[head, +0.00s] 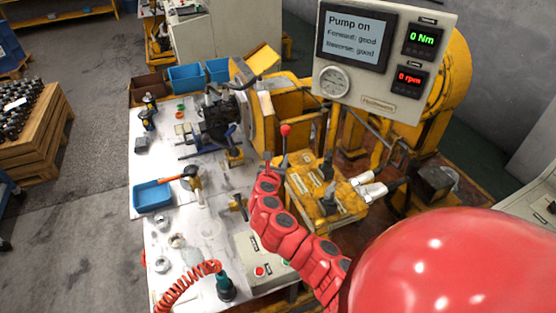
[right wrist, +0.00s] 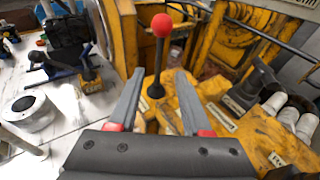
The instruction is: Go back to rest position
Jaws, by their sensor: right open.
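My right gripper (right wrist: 158,98) is open, with its two grey fingers apart and nothing held between them. In the right wrist view a black lever with a red knob (right wrist: 161,26) stands upright beyond the fingertips, in line with the gap. In the head view my red right arm reaches in from the lower right, and its gripper (head: 271,168) is small and partly hidden close to the same red-knobbed lever (head: 285,131). I cannot tell whether a finger touches the lever. My left gripper is not in view.
A yellow control block (head: 322,190) with black levers lies right of the gripper. A display panel (head: 391,55) reads "Pump on", forward and reverse good, 0 Nm, 0 rpm. The white workbench (head: 158,236) holds tools, a blue tray (head: 152,196) and a coiled red hose (head: 190,281).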

